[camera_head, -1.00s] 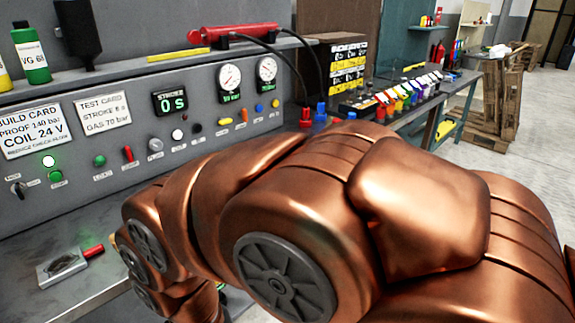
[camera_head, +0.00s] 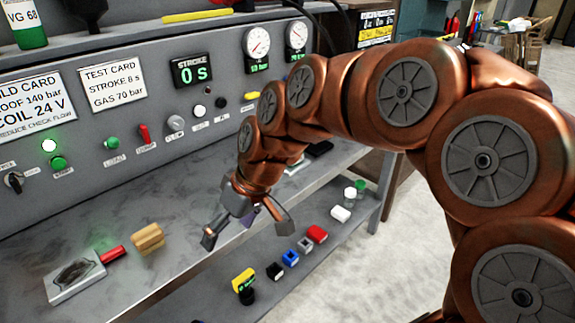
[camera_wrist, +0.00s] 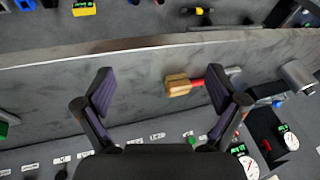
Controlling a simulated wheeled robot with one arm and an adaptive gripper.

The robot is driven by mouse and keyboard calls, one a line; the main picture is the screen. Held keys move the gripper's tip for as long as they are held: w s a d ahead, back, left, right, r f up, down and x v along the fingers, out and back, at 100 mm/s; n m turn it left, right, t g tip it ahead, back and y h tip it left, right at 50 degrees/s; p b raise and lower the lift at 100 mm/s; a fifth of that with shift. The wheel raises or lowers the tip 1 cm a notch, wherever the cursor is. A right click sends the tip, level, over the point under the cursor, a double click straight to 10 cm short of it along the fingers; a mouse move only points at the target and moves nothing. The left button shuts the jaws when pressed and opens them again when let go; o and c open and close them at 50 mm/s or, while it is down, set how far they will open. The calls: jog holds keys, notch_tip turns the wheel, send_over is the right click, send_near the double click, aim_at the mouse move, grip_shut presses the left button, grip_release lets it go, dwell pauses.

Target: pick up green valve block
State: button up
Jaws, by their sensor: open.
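My gripper (camera_head: 248,230) is open and empty above the front part of the grey bench; its two spread fingers also show in the wrist view (camera_wrist: 160,88). A green-topped piece (camera_head: 361,186) stands at the shelf's right end. The gripper touches none of these.
The lower shelf also holds black (camera_head: 275,271), blue (camera_head: 290,257), red (camera_head: 317,233) and white (camera_head: 340,213) blocks. On the bench lie a wooden block (camera_head: 148,239), a red handle (camera_head: 113,254) and a grey plate (camera_head: 75,280). The control panel (camera_head: 130,130) rises behind.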

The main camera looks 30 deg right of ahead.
jog(key=w+d+f+t+y+b, duration=0.1)
jog(key=w+d+t+b, duration=0.2)
jog(key=w+d, duration=0.45)
jog(key=w+d+t+y+b, duration=0.1)
jog(key=w+d+t+b, duration=0.3)
jog(key=w, duration=0.6)
jog(key=w+d+f+h, duration=0.1)
jog(key=d, duration=0.6)
jog(key=w+d+f+m+t+h+b, duration=0.1)
jog(key=w+d, duration=0.1)
jog(key=d, duration=0.6)
jog(key=w+d+f+t+h+b, duration=0.1)
jog(key=w+d+f, duration=0.1)
jog(key=d, duration=0.5)
jog(key=shift+d, duration=0.25)
jog(key=shift+a+p+x, duration=0.15)
jog(key=shift+p+x, duration=0.05)
jog(key=shift+x, duration=1.75)
jog(key=shift+a+p+x, duration=0.15)
jog(key=shift+x, duration=1.8)
jog(key=shift+s, duration=0.1)
jog(key=shift+r, duration=0.1)
grip_shut()
